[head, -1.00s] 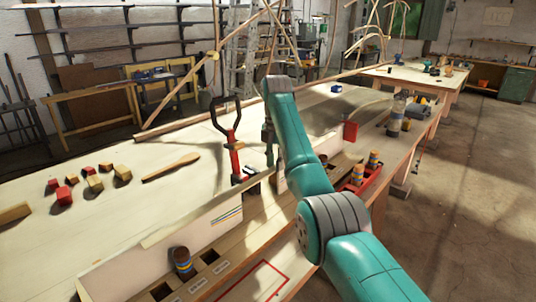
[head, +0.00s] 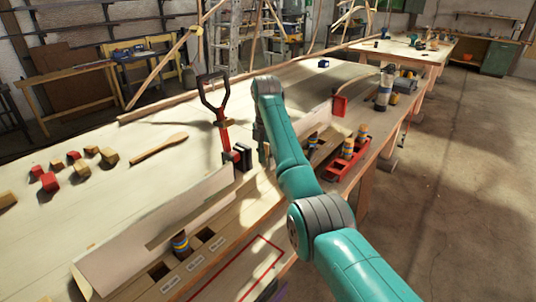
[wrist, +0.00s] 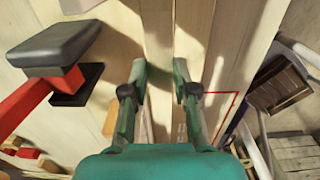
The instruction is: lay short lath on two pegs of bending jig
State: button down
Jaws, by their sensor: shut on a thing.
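My gripper (wrist: 160,78) is shut on the short lath, a pale wooden strip (wrist: 158,40) between its fingers in the wrist view. In the head view the lath (head: 190,222) slants in front of a pale upright board, its near end close to a banded peg (head: 181,243). I cannot tell whether it touches the peg. The peg stands in the wooden jig (head: 212,255), with labelled square holes beside it. Another banded peg (head: 312,141) stands beyond my arm. My forearm and wrist hide the jig's middle.
A red clamp with a black handle (head: 222,125) stands behind the board; its grey pad (wrist: 62,45) is close left in the wrist view. A red tray (head: 345,165) holds banded pegs. Several blocks (head: 73,165) and a wooden paddle (head: 158,148) lie left. A red outline marks the bench front.

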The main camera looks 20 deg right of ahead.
jog(key=shift+f, duration=0.3)
dwell(0.5)
jog(key=c, duration=0.8)
grip_release()
jog(key=shift+o, duration=0.2)
jog(key=shift+o, duration=0.6)
jog(key=shift+d, duration=0.1)
